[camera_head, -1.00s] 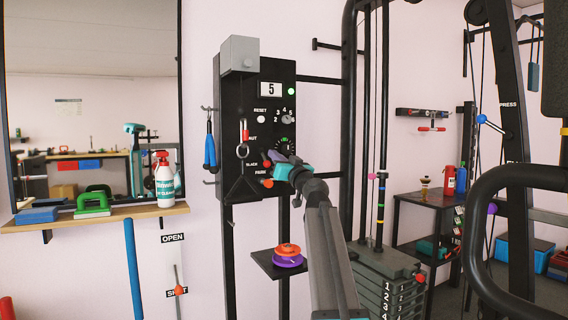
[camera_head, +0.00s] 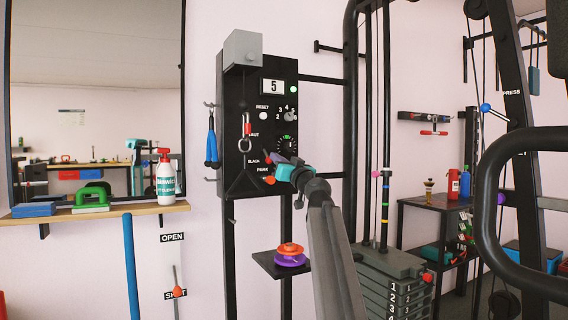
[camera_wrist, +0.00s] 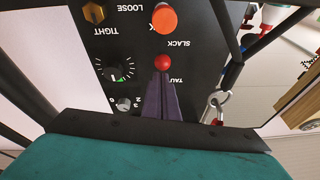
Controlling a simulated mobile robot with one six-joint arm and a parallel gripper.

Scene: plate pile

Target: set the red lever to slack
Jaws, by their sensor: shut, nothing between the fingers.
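The red lever's round knob (camera_wrist: 163,62) is on the black panel, between the SLACK and TAUT labels in the upside-down wrist view. In the head view the small red knob (camera_head: 268,161) shows beside SLACK, below TAUT. My gripper (camera_wrist: 163,76) is shut and empty, its purple fingers together. Their tips overlap the TAUT-side edge of the knob in the wrist view; I cannot tell whether they touch it. In the head view my gripper (camera_head: 281,158) is in front of the lower panel and partly hides it. The lever's shaft is hidden.
An orange knob (camera_wrist: 163,18) is just beyond SLACK. A dial (camera_wrist: 116,73) and a hex knob (camera_wrist: 94,12) are to the left. A carabiner (camera_head: 246,134) hangs near TAUT. A shelf with orange and purple discs (camera_head: 290,255) is below the panel.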

